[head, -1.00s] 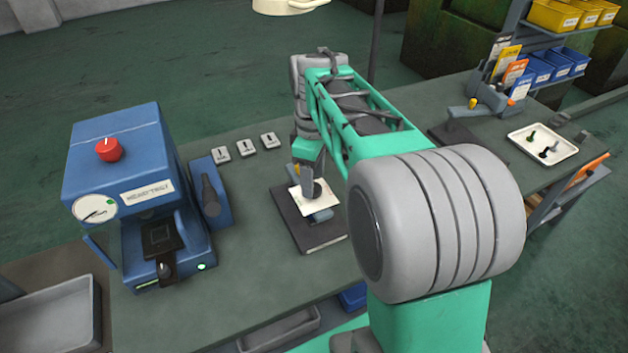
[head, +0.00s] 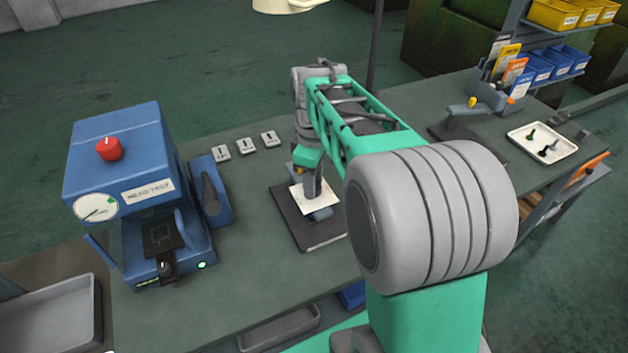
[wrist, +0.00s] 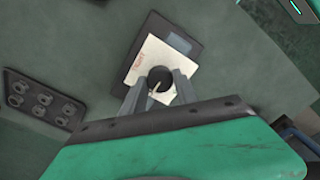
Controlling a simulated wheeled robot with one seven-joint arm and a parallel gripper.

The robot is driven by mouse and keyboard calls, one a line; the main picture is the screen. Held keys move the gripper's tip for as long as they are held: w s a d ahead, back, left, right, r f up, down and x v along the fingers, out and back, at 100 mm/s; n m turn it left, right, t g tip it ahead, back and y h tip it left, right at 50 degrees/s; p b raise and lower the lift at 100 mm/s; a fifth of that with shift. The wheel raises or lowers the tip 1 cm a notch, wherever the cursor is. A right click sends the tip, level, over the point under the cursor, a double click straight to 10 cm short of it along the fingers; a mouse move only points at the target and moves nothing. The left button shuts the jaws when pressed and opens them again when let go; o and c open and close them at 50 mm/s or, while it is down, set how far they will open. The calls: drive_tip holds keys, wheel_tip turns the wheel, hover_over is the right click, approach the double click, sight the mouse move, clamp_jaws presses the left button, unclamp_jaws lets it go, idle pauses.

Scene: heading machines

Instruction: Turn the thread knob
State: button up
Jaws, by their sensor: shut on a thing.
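The black round thread knob (wrist: 160,79) with a pale pointer line sits on a white plate with red lettering (wrist: 143,66), in the wrist view. My gripper (wrist: 160,90) has its two fingers on either side of the knob and is shut on it. In the head view the white plate (head: 328,208) lies over a dark base (head: 318,238) on the bench. My gripper (head: 313,190) points down onto the plate there, and its fingers hide the knob.
A blue test machine (head: 120,160) with a red knob stands at the left of the bench. Small labelled blocks (head: 245,145) lie behind. A white tray (head: 540,153) sits at the right. A dark block with several round holes (wrist: 40,98) shows in the wrist view.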

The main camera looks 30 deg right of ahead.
clamp_jaws()
drive_tip(key=shift+m, duration=0.4)
drive_tip(key=m, duration=0.4)
drive_tip(key=shift+m, duration=0.3)
drive_tip(key=m, duration=1.2)
drive_tip(key=shift+m, duration=0.3)
drive_tip(key=m, duration=0.5)
drive_tip(key=shift+m, duration=0.4)
